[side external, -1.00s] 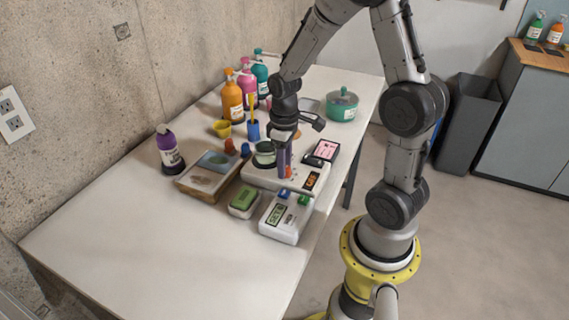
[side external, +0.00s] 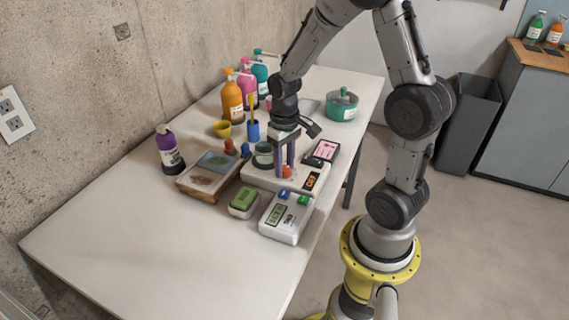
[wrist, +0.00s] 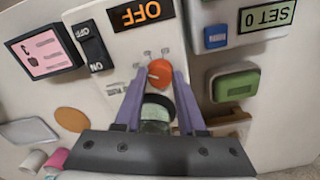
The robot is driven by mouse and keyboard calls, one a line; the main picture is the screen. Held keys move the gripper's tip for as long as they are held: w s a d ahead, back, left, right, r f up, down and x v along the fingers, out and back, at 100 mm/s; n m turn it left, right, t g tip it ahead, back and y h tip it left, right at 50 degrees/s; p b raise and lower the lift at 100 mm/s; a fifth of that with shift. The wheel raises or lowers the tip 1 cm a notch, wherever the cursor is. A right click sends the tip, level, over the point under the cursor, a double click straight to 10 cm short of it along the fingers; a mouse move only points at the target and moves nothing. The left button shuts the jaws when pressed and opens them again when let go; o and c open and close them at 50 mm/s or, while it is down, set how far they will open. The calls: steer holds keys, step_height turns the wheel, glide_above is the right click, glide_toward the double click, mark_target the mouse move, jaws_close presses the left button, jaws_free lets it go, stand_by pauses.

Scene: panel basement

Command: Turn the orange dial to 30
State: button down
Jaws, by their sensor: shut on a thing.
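The orange dial (side external: 287,170) sits on a white panel (side external: 258,178) whose dark display (side external: 311,181) reads OFF in orange. In the wrist view the dial (wrist: 160,73) lies between my purple fingertips, with small tick labels above it. The labels are too small to read, and I cannot tell the dial's exact angle. My gripper (side external: 286,168) points down at the panel. In the wrist view my gripper (wrist: 160,80) is shut on the dial, one finger on each side. A greenish jar with a dark rim (wrist: 156,114) stands between the fingers' bases in that view.
A black ON switch (wrist: 92,46) and a pink-screened device (wrist: 45,50) lie beside the dial. A white SET box (side external: 288,222) with blue and green buttons, a green sponge-like block (side external: 243,201) and a picture tray (side external: 196,190) stand close by. The table's front left is clear.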

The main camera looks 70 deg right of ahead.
mark_target(284, 168)
steer(key=shift+r, duration=0.1)
steer(key=c, duration=0.5)
jaws_free()
step_height(284, 168, up, 14)
stand_by(0.3)
